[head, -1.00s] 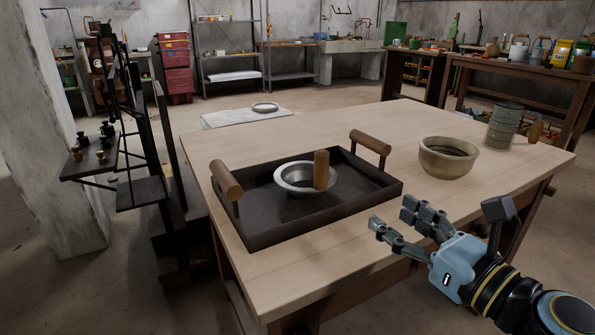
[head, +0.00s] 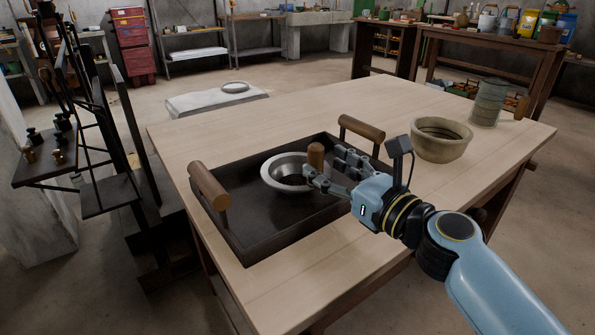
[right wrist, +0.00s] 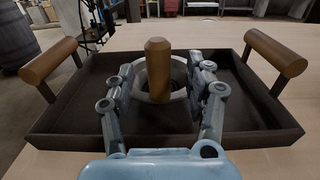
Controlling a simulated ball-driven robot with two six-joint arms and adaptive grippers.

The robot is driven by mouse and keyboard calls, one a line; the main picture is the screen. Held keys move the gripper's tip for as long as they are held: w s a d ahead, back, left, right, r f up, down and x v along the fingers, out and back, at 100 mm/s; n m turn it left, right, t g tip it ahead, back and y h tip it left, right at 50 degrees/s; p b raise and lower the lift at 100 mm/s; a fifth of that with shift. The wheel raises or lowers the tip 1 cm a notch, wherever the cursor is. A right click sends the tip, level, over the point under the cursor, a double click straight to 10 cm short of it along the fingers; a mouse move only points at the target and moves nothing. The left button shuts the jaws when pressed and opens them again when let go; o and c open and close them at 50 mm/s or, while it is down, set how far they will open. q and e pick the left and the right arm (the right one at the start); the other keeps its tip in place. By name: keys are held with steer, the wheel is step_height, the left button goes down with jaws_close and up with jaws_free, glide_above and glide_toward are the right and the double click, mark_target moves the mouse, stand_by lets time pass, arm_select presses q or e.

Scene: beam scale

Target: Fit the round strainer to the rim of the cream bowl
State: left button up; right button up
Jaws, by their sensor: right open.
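The round strainer (head: 270,179), a metal ring with an upright wooden handle (head: 316,154), sits inside the dark tray. It also shows in the right wrist view, its handle (right wrist: 158,70) in the middle. The cream bowl (head: 438,153) stands on the table to the right of the tray, with nothing on its rim. My right gripper (head: 325,165) is open over the tray. In the right wrist view its fingers (right wrist: 163,80) lie on either side of the handle, with gaps; contact is not visible. Part of the strainer's rim is hidden behind the fingers. My left gripper is not in view.
The dark tray (head: 250,232) has raised walls and two wooden handles standing above its ends. A grey-green mug (head: 489,103) stands behind the bowl. The front and far parts of the wooden table (head: 300,285) are clear. A dark balance stand (head: 110,190) is at the left.

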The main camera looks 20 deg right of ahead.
mark_target(321, 162)
steer(key=x, duration=0.3)
steer(key=shift+w+a, duration=0.2)
steer(key=shift+w, duration=0.1)
steer(key=shift+c, duration=1.1)
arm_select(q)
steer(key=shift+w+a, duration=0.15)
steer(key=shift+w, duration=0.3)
arm_select(e)
jaws_close()
steer(key=shift+r, duration=0.1)
